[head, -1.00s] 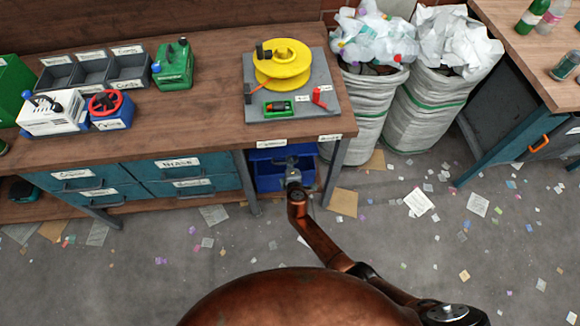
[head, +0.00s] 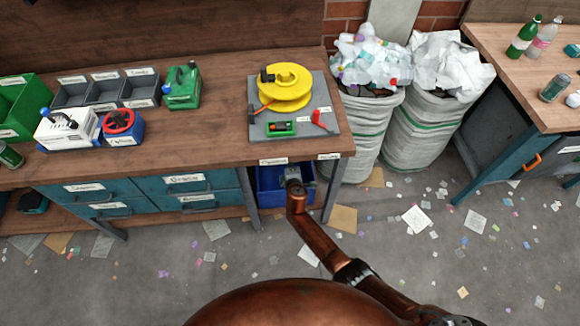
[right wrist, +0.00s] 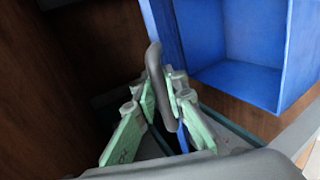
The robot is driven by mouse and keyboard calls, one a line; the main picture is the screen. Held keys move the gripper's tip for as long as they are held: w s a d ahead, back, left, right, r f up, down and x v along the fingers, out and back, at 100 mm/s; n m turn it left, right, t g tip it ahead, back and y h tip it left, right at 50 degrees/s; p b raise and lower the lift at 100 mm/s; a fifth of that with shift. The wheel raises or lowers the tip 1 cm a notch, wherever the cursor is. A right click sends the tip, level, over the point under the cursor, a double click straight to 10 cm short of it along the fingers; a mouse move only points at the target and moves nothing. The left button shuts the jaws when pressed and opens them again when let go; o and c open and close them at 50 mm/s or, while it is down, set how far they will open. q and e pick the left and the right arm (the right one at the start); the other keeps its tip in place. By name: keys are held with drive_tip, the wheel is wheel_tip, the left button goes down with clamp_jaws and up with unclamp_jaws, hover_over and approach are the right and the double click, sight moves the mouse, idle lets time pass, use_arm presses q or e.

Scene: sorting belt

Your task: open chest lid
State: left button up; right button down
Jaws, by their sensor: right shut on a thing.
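A blue box (head: 268,186) sits under the right end of the wooden workbench, partly hidden by the bench top and my arm. My right gripper (head: 292,174) reaches in at its front. In the right wrist view, the right gripper (right wrist: 163,100) is shut on a dark grey handle (right wrist: 155,72), with its green pads on either side. The handle stands against a blue panel (right wrist: 163,25). To the right, the blue box (right wrist: 243,50) shows an open, empty-looking inside. I cannot tell how far the lid is raised. My left gripper is out of view.
The bench top (head: 215,130) hangs over the box, and a bench leg (head: 332,190) stands just right of it. Teal drawers (head: 185,185) are on the left. White sacks (head: 365,130) stand on the right. Paper scraps litter the open floor.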

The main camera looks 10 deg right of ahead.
drive_tip(key=shift+w+r, duration=0.2)
drive_tip(key=shift+r, duration=0.1)
drive_tip(key=c, duration=2)
unclamp_jaws()
drive_tip(key=shift+s, duration=0.15)
drive_tip(key=v, duration=1.1)
drive_tip(key=shift+s+r, duration=0.2)
drive_tip(key=shift+s, duration=0.15)
drive_tip(key=shift+c, duration=0.2)
